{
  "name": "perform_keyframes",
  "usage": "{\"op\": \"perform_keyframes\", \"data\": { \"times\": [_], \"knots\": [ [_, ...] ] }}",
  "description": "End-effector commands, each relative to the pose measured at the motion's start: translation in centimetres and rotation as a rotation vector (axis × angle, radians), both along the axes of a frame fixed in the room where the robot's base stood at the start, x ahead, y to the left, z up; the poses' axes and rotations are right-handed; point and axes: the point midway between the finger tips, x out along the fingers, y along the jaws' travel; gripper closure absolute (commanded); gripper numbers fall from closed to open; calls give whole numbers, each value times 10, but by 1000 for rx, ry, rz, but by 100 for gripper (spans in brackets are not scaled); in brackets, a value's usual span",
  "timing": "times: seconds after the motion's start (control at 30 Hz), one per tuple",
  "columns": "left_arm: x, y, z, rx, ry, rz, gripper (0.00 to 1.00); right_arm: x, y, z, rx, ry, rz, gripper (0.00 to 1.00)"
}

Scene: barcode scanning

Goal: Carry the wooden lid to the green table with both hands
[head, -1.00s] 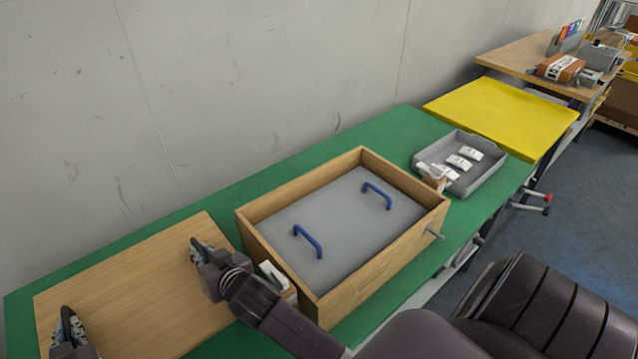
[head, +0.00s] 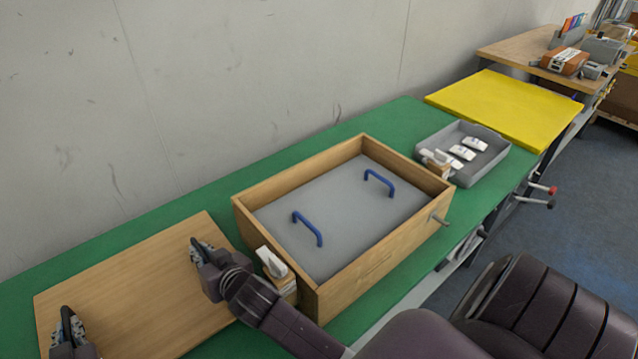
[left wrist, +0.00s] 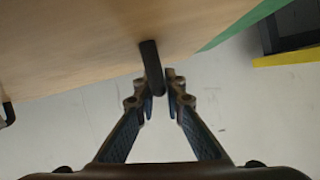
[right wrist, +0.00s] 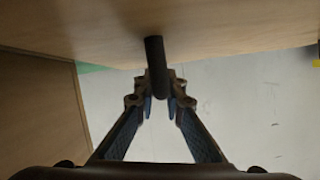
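The wooden lid (head: 135,275) is a flat light-wood board at the lower left of the head view, over the left part of the green table (head: 395,125). My left gripper (head: 66,325) is at the lid's left end and my right gripper (head: 200,250) at its right end. In the left wrist view my left gripper (left wrist: 158,82) is closed around a dark handle (left wrist: 150,58) on the lid. In the right wrist view my right gripper (right wrist: 158,80) is closed around another dark handle (right wrist: 154,52). Whether the lid touches the table cannot be told.
A wooden box (head: 375,255) with a grey panel and two blue handles stands close right of the lid. Beyond are a grey tray (head: 492,165) with white items and a yellow surface (head: 505,107).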

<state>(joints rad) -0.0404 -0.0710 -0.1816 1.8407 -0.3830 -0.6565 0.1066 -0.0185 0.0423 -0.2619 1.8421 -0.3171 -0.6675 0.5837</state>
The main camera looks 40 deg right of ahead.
Motion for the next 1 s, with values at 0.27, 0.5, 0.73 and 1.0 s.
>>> {"op": "perform_keyframes", "data": {
  "times": [0.27, 0.5, 0.73, 1.0],
  "knots": [
    [0, 0, 1, 0, 0, 0, 73, 0, 0, 1, 0, 0, 0, 73],
    [-4, 0, 2, 0, 0, 0, 73, 0, 0, 1, 0, 0, 0, 73],
    [-35, -2, 14, -1, 1, 0, 73, 0, 0, 1, 0, 0, 0, 73],
    [-85, -3, 35, 0, 1, -1, 73, 0, 0, 1, 0, 0, 0, 73]
  ]
}}
